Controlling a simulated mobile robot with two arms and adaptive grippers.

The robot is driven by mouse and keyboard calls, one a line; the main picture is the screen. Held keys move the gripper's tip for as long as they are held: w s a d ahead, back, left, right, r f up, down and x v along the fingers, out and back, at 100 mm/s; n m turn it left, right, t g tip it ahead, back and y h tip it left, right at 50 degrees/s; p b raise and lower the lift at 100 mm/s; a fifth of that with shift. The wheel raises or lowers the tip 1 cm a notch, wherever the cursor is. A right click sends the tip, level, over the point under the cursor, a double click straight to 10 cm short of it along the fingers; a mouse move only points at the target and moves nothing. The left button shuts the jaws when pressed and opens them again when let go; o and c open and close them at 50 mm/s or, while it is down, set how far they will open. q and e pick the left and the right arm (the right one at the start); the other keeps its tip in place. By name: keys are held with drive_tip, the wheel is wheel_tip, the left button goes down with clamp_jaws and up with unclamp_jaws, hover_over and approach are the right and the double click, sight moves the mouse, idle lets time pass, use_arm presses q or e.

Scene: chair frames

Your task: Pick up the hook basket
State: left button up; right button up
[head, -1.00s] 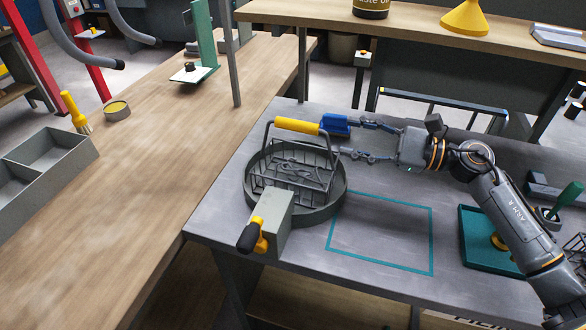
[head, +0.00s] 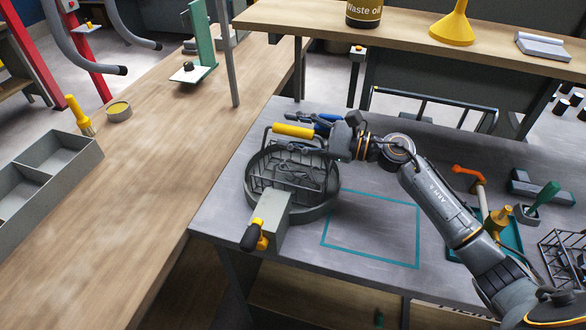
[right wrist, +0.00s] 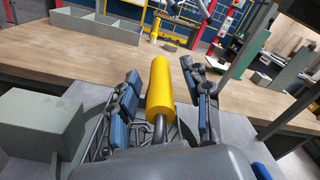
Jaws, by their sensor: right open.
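The hook basket (head: 288,176) is a dark wire basket with grey hooks inside and a thick yellow handle grip (head: 293,131). It sits in a round grey tub on the grey table. My right gripper (head: 305,134) reaches in from the right at handle height. In the right wrist view the yellow grip (right wrist: 160,92) stands between my two blue-padded fingers (right wrist: 160,70), which are apart with a gap visible on the right side. The basket below is mostly hidden there by the gripper. My left gripper is not in view.
The round tub's rim (head: 318,214) surrounds the basket. A grey block (head: 268,216) with a black and yellow knob stands at its front. A teal outline (head: 370,228) marks bare tabletop to the right. A wooden bench (head: 150,180) with a compartment tray (head: 50,165) lies left.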

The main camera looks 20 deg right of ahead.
drive_tip(key=shift+d, duration=0.1)
drive_tip(key=shift+c, duration=0.2)
clamp_jaws()
drive_tip(key=shift+r, duration=0.15)
